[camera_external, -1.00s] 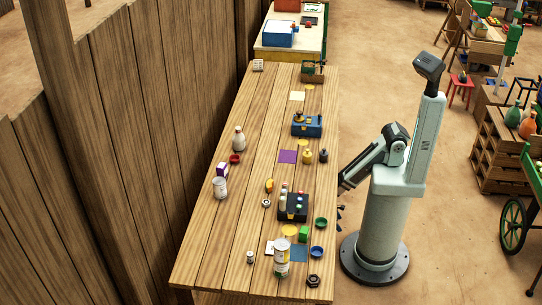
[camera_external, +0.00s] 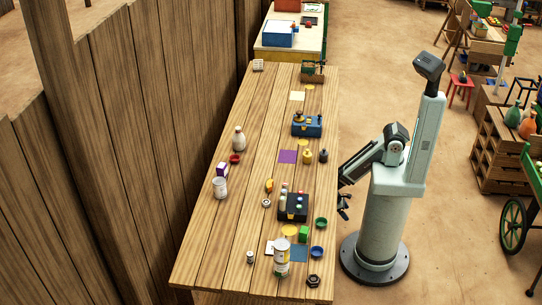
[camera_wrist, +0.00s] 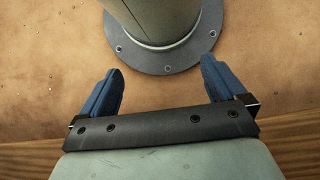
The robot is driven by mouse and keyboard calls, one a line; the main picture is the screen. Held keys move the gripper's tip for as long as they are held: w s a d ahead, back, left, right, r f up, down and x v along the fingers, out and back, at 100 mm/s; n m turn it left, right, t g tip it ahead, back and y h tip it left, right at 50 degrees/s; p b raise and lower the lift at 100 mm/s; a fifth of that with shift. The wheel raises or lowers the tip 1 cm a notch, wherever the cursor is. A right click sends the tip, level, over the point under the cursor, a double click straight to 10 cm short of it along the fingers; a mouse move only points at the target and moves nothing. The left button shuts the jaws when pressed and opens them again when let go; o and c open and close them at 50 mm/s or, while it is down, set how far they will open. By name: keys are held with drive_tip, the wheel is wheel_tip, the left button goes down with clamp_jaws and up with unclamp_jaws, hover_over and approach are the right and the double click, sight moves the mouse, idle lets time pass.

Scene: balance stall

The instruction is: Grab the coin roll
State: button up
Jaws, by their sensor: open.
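I cannot single out the coin roll for certain. A small pale cylinder with a dark band (camera_external: 249,257) stands upright near the front left of the wooden table (camera_external: 215,245) and may be it. Slim light and coloured pieces also stand at the black tray (camera_external: 293,214), too small to identify. My gripper (camera_external: 344,205) hangs just off the table's right edge, beside my base. In the wrist view its two blue fingers (camera_wrist: 161,84) are spread wide with nothing between them, facing the floor and my base. No table objects show there.
A tall white can (camera_external: 281,262), a green cube (camera_external: 304,233), a blue bowl (camera_external: 317,252) and a dark nut (camera_external: 314,281) crowd the near right. Another can (camera_external: 220,188) and a bottle (camera_external: 239,140) stand left. The near left boards are mostly clear.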

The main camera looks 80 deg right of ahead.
drive_tip(key=c, duration=0.7)
drive_tip(key=shift+w+f, duration=0.1)
